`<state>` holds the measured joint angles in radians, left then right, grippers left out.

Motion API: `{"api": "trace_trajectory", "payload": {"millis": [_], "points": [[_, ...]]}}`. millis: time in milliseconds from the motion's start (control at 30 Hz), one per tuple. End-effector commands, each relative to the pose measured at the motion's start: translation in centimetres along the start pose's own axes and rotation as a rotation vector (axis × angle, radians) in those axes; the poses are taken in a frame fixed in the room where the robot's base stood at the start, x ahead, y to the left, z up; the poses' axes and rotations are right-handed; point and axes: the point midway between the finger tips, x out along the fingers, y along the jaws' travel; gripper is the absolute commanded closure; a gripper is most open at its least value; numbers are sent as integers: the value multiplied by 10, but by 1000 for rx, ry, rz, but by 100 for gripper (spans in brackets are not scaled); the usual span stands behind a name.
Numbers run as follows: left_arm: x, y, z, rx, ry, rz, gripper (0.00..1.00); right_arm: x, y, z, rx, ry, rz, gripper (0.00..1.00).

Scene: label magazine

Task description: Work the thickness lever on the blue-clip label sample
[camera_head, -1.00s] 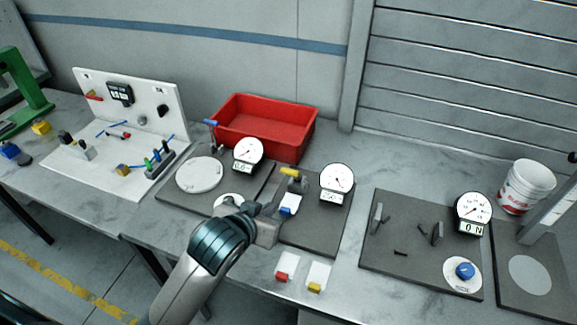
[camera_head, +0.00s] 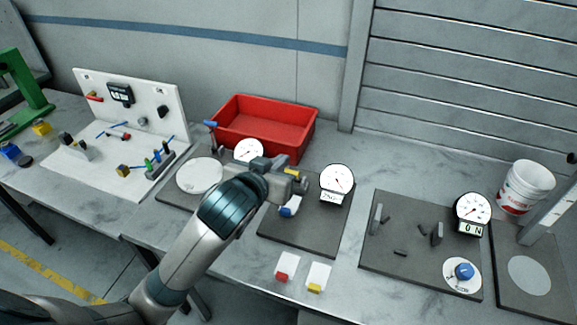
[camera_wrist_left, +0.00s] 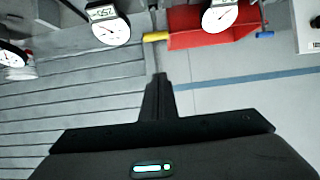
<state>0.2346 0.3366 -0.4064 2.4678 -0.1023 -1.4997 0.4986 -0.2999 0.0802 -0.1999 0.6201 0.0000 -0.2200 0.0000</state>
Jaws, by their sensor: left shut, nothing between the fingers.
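The blue-clip label sample (camera_head: 290,206), a white tag with a blue clip, sits on a dark grey plate (camera_head: 315,235) below a round dial gauge (camera_head: 337,178). The yellow-ended thickness lever (camera_head: 291,171) stands just above it, partly covered by my gripper. In the left wrist view the yellow lever end (camera_wrist_left: 155,37) is beside the gauge (camera_wrist_left: 108,30). My left gripper (camera_head: 299,184) is shut and empty, over the sample and close to the lever; contact cannot be told. Its closed fingers (camera_wrist_left: 160,80) show below the yellow end in the wrist view. My right gripper is not in view.
A red bin (camera_head: 245,124) stands behind the gauges. Red-clip (camera_head: 285,267) and yellow-clip (camera_head: 318,275) samples lie in front. A second dial gauge (camera_head: 248,150) and white disc (camera_head: 200,176) are to the left. A plate with a blue knob (camera_head: 464,271) is at right.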

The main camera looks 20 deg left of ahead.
Motion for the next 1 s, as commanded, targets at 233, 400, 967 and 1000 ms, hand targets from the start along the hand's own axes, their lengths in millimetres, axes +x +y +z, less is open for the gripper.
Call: {"api": "trace_trajectory", "payload": {"millis": [233, 400, 967, 1000], "points": [[29, -1, -2, 2, -3, -2, 100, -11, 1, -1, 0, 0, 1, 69], [57, -1, -2, 2, -3, -2, 100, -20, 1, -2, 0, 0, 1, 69], [79, 0, 33, 1, -2, 0, 100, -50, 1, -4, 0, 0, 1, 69], [79, 0, 35, 0, -2, 0, 100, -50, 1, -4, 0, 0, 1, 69]]}}
